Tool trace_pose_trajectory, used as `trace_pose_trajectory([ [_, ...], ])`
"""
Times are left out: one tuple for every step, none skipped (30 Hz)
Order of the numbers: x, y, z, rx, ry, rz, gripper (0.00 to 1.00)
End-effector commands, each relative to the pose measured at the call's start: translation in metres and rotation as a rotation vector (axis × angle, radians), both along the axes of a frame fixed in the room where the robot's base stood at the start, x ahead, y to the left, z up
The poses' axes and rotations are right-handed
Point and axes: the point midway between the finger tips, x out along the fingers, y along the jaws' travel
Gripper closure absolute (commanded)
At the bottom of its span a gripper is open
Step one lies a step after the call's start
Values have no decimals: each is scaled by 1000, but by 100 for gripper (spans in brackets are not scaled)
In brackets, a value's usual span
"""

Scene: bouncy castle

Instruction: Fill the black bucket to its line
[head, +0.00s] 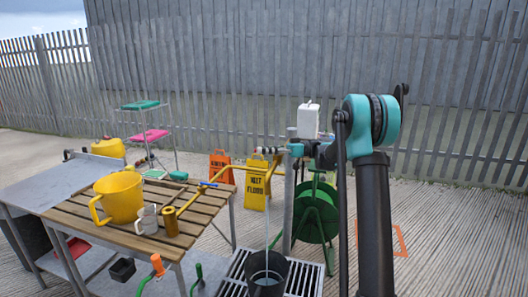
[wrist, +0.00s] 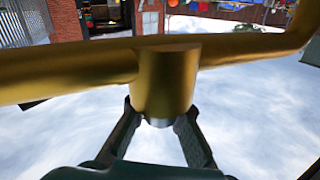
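The black bucket (head: 268,271) stands upright on a slotted metal grate below the end of a yellow pipe (head: 237,167). A thin pale line, looking like a water stream, drops from the pipe end into it. A greyish surface shows inside, but I cannot make out the line or the level. My gripper (head: 268,150) is just above the pipe, beside the post. In the wrist view, my fingers (wrist: 160,118) stand apart on both sides of a short brass cylinder (wrist: 168,85) crossed by a brass bar (wrist: 70,70). I cannot tell whether they press on it.
A slatted table (head: 195,228) at left holds a large yellow jug (head: 120,197), a white mug (head: 147,219) and a brass cylinder (head: 170,221). A green hose reel (head: 316,212) stands behind the post. Yellow (head: 256,187) and orange signs stand behind. The decking at right is mostly clear.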

Motion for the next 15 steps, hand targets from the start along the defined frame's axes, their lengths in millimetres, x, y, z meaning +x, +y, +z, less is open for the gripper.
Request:
trace_pose_trajectory([
  [-1,1,0,0,0,2,83],
  [-1,1,0,0,0,2,79],
  [-1,1,0,0,0,2,74],
  [-1,1,0,0,0,1,70],
  [-1,1,0,0,0,1,69],
  [0,1,0,0,0,1,69],
  [0,1,0,0,0,1,69],
  [0,1,0,0,0,1,69],
  [0,1,0,0,0,0,69],
  [0,1,0,0,0,0,69],
  [0,0,0,0,0,0,69],
  [0,0,0,0,0,0,69],
  [0,0,0,0,0,0,69],
  [0,-1,0,0,0,0,69],
  [1,-4,0,0,0,-1,69],
])
